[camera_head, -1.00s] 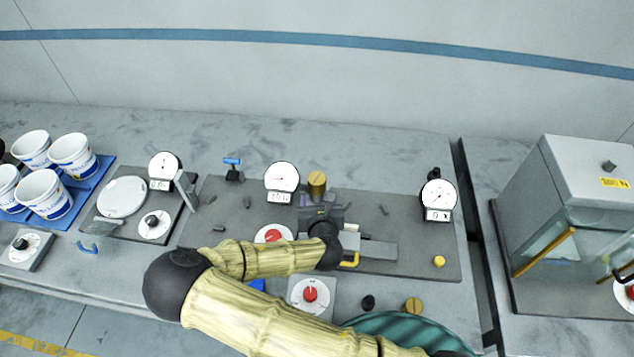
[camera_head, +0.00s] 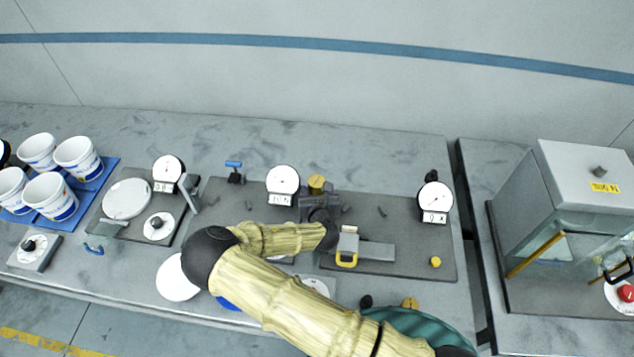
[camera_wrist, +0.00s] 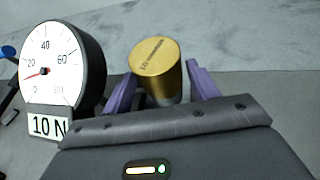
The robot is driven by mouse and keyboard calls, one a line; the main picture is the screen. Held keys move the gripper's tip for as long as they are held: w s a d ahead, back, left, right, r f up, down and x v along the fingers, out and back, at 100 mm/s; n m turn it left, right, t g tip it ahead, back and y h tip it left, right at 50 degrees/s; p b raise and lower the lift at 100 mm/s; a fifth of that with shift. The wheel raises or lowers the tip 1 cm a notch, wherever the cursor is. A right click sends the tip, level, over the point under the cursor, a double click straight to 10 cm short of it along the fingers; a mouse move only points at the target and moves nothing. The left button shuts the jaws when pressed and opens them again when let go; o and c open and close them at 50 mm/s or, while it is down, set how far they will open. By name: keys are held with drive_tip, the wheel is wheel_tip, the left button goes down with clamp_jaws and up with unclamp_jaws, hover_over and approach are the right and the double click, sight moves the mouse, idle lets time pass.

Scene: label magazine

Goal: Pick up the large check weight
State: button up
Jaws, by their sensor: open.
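The large check weight (camera_head: 316,182) is a brass-coloured cylinder standing upright at the back of the dark bench plate, just right of the middle dial. In the wrist view the weight (camera_wrist: 156,62) shows lettering on its top. My gripper (camera_wrist: 162,88) is open, with one purple finger on each side of the weight. I cannot tell whether either finger touches it. Its lower part is hidden by my gripper. In the head view my gripper (camera_head: 318,200) is just in front of the weight.
The dial marked 10 N (camera_wrist: 62,68) stands close left of the weight. Another dial (camera_head: 434,198) stands at right, with a smaller brass piece (camera_head: 435,262) in front. A grey block with a yellow handle (camera_head: 347,247) lies right of my wrist. White cups (camera_head: 50,196) stand at far left.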

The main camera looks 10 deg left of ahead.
drive_tip(key=shift+w+f, duration=0.15)
drive_tip(key=shift+w, duration=0.2)
drive_tip(key=shift+c, duration=0.5)
clamp_jaws()
drive_tip(key=shift+a, duration=0.1)
